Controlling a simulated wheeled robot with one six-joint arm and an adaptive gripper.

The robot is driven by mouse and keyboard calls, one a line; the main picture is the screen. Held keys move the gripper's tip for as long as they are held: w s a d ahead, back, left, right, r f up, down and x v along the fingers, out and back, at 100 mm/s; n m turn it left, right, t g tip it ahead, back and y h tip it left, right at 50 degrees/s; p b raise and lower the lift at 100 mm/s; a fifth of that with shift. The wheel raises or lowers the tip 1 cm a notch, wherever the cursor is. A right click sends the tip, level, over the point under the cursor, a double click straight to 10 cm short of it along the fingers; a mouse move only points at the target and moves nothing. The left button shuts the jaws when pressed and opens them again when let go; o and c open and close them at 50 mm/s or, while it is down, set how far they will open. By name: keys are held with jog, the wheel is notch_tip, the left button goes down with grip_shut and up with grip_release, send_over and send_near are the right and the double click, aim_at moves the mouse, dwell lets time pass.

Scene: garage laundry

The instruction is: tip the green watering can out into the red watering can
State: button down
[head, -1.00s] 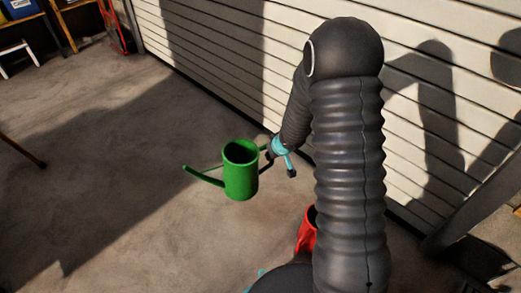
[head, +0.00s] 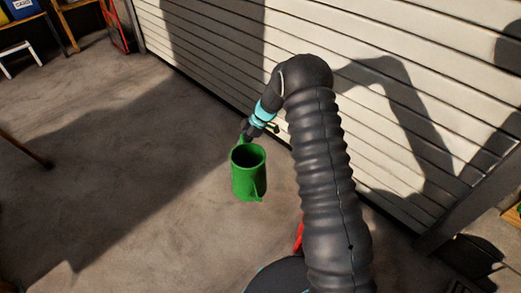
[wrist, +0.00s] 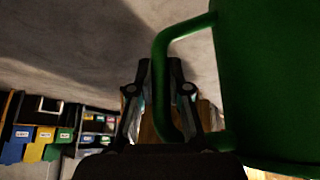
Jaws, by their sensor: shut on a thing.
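The green watering can (head: 249,180) hangs in the air in the head view, roughly upright, its open top facing up and its spout toward the camera. My gripper (head: 245,137) is at its far side, shut on its handle. In the wrist view the green handle (wrist: 163,55) passes between the fingers of my gripper (wrist: 160,75), and the can's body fills the right side. The can's contents cannot be made out. The red watering can (head: 299,237) shows only as a sliver left of my arm, which hides the rest. It is apart from the green can, nearer the camera.
A ribbed pale garage door (head: 410,110) runs along the right behind my arm. A white step stool (head: 20,58) and a shelf with a blue bin (head: 20,8) stand at the far left. The concrete floor (head: 130,150) in the middle is clear.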

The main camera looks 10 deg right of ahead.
jog(key=s+d+f+n+g+p, duration=0.2)
jog(key=s+d+f+n+g, duration=0.15)
jog(key=d+n, duration=0.25)
jog(key=s+d+r+n+t+y+b, duration=0.1)
jog(key=s+d+r+t+y+b, duration=0.1)
jog(key=r, duration=0.4)
jog(key=s+d+r+n+t+y+b, duration=0.2)
jog(key=s+d+r+t+y+b, duration=0.1)
jog(key=s+d+r+t+b, duration=0.1)
jog(key=s+d+r+n+t+y+b, duration=0.1)
jog(key=s+d+r+t+y+b, duration=0.1)
jog(key=r, duration=0.7)
jog(key=shift+s+d+t+y+b, duration=0.4)
jog(key=shift+s+t+y+b, duration=0.2)
jog(key=shift+b, duration=0.65)
dwell(3.2)
dwell(1.0)
